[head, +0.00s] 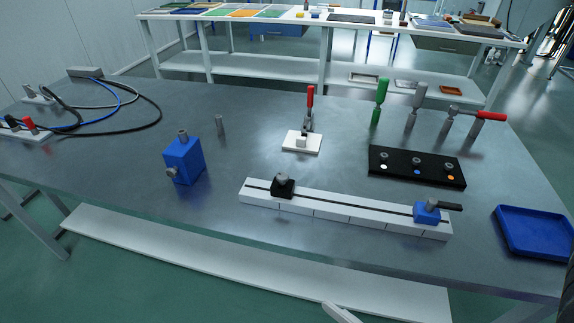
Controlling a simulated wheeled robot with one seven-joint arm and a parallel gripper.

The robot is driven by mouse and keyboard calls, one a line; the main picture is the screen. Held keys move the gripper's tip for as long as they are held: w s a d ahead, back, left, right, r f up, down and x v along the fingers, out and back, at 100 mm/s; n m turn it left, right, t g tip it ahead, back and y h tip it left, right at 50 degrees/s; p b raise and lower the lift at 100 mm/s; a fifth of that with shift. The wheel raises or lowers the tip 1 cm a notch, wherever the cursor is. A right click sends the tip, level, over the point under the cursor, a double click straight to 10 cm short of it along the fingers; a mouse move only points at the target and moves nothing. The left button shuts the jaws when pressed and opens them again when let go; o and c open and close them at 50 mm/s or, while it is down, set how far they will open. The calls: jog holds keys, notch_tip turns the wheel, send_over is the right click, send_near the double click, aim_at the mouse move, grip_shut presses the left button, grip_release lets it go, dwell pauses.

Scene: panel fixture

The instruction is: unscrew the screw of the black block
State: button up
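The black block (285,191) sits on the white slotted rail (330,210), near its left end. A grey screw (282,178) stands in the top of the black block; its head shows, but I cannot tell how deep it is threaded. A small blue block (427,214) with a grey top and a black handle (450,206) sits near the rail's right end. My gripper is not clearly in view, and nothing is seen touching the black block or its screw.
A blue cube (183,162) with grey knobs stands left of the rail. A black plate (417,170) with colored dots and a white-based toggle clamp (302,141) lie behind it. A blue tray (535,233) is at right, cables (120,100) at left. The tabletop before the rail is clear.

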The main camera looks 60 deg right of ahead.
jog(key=w+d+r+m+h+p, duration=0.1)
jog(key=w+r+m+h+p, duration=0.2)
jog(key=w+m, duration=0.4)
notch_tip(320, 180, up, 10)
jog(key=m+g+h+p, duration=0.3)
jog(key=m+g+h, duration=0.85)
jog(key=m, duration=2.05)
send_over(280, 180)
jog(key=w+v, duration=0.1)
jog(key=v, duration=0.2)
jog(key=t+h, duration=0.2)
jog(key=h, duration=0.1)
jog(key=f+m+g+y, duration=0.1)
jog(key=f+m, duration=0.1)
jog(key=m, duration=0.1)
jog(key=f+m+g, duration=0.1)
jog(key=f+m, duration=0.1)
jog(key=m, duration=0.1)
jog(key=f+m+g+y, duration=0.1)
jog(key=f+m, duration=0.2)
jog(key=shift+s+a+y, duration=0.2)
jog(key=shift+a+y, duration=0.15)
jog(key=shift+s+f+m, duration=0.1)
jog(key=shift+s+m, duration=0.05)
jog(key=shift+m, duration=0.25)
jog(key=shift+d, duration=0.2)
jog(key=d, duration=0.5)
jog(key=w+d+p, duration=0.1)
jog(key=d, duration=0.1)
jog(key=shift+d, duration=0.15)
